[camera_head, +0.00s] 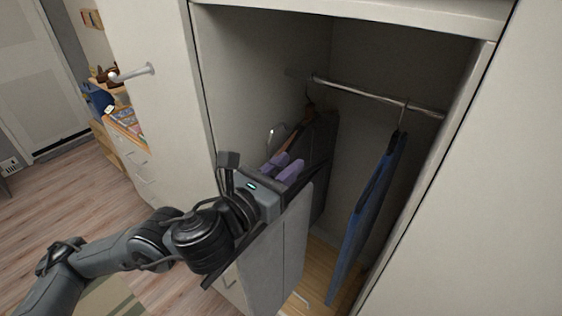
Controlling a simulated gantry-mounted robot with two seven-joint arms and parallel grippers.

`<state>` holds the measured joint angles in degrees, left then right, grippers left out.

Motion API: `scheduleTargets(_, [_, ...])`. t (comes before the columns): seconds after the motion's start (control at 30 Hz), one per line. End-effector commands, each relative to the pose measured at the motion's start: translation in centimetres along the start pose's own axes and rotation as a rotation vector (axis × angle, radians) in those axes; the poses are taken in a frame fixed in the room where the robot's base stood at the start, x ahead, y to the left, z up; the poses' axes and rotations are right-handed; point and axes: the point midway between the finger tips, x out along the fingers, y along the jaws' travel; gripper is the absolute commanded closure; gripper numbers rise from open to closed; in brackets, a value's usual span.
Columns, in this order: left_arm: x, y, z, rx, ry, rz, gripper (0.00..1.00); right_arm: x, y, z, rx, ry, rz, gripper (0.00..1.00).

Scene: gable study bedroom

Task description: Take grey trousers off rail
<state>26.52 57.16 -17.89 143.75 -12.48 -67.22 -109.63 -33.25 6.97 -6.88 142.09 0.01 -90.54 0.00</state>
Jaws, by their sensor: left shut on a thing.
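My left gripper (283,167), with purple fingertips, is shut at the wardrobe opening, at the top of light grey trousers (290,240). The trousers hang down below it in front of the opening, partly hidden by my gripper and arm. A pale hook (271,133) shows just above the fingers and looks apart from the metal rail (375,96). The exact grip point is hidden by the gripper body. My right gripper is not in view.
A dark garment (321,150) hangs on the rail close behind my gripper. A blue garment (371,210) hangs at the right. The wardrobe's side walls frame the opening closely. A bar handle (132,72) sticks out at the left. Open floor (75,195) lies to the left.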

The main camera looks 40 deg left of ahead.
Motion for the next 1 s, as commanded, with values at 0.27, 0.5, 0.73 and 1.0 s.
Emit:
scheduleTargets(0.27, [0.01, -0.65, 0.18, -0.002, -0.004, -0.013, 1.0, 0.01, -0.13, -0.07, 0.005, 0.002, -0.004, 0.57])
scheduleTargets(0.5, [0.01, -0.64, 0.17, -0.001, -0.003, -0.013, 1.0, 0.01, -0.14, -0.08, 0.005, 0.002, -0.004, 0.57])
scheduleTargets(0.73, [0.01, -0.63, 0.42, -0.001, -0.004, -0.013, 1.0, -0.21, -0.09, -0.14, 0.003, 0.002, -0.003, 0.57])
scheduleTargets(1.0, [0.01, -0.63, 1.16, 0.0, -0.003, -0.013, 1.0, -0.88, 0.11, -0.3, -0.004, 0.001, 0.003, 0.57])
